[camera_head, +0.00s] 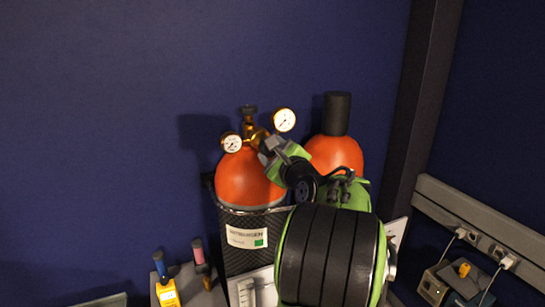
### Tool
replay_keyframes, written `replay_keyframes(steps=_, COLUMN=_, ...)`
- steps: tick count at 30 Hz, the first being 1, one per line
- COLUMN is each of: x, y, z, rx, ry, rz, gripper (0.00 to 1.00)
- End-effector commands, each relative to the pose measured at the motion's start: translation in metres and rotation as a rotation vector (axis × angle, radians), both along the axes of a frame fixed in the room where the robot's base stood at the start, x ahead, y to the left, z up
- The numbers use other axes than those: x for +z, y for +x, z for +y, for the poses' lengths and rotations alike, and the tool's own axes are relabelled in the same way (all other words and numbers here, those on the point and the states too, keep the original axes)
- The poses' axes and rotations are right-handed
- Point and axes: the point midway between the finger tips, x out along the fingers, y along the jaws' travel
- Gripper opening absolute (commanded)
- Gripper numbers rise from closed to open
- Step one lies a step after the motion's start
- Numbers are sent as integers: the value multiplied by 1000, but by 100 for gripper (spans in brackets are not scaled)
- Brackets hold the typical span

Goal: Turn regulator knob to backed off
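A brass regulator (250,131) with two white dial gauges, a left one (232,143) and a larger right one (284,120), sits on top of an orange gas cylinder (246,181). A dark knob (249,110) stands upright above the brass body. My gripper (266,149) is at the front right of the regulator, its tip right up against the brass body in the picture. My wrist and gripper cover that side, so any knob there is hidden. I cannot tell whether the fingers are open or touch anything.
A second orange cylinder (336,152) with a black cap (336,113) stands just right, partly behind my arm. A dark labelled holder (236,258) surrounds the left cylinder. A yellow device (166,293) is at lower left. A wall rail with sockets (472,237) is at right.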

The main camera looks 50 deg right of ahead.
Motion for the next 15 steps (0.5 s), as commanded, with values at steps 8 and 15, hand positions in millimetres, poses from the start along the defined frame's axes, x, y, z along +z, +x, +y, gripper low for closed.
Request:
replay_keyframes(steps=8, x=-2, y=0, z=0, rx=-1, ry=-229, rz=133, gripper=20)
replay_keyframes(steps=15, x=-2, y=-1, z=-1, rx=-1, ry=-423, rz=251, gripper=20)
